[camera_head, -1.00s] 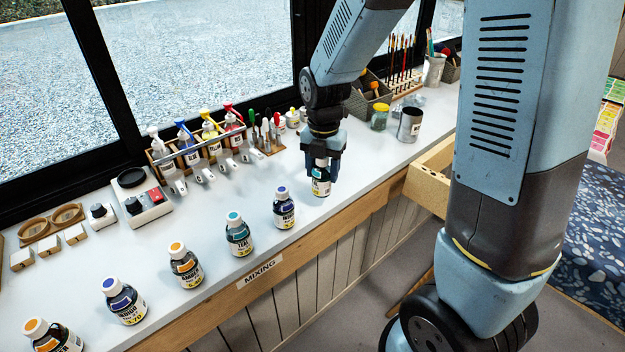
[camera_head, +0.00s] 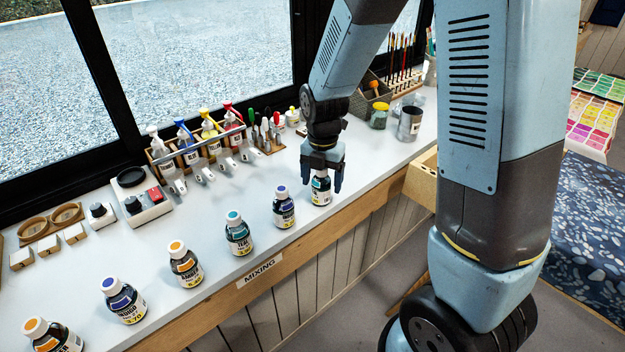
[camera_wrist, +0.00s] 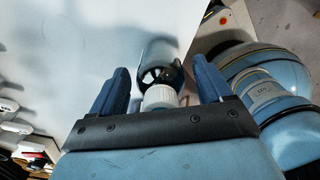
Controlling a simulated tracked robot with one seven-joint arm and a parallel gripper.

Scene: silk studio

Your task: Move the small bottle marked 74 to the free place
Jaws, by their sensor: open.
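A small dark bottle (camera_head: 321,194) with a pale teal cap stands on the white counter at the right end of a row of bottles. Its number is too small to read. My gripper (camera_head: 322,180) is above it, fingers pointing down on either side of its upper part. In the wrist view, the bottle's cap (camera_wrist: 160,97) sits between my two open fingers (camera_wrist: 160,88), with a gap on each side. The row's other bottles are blue-capped (camera_head: 284,208), teal-capped (camera_head: 238,233) and orange-capped (camera_head: 185,264), with more at lower left (camera_head: 123,300).
A rack of pump bottles (camera_head: 200,145) and a black-and-white device (camera_head: 140,198) stand behind the row. A MIXING label (camera_head: 260,274) is on the counter's wooden front edge.

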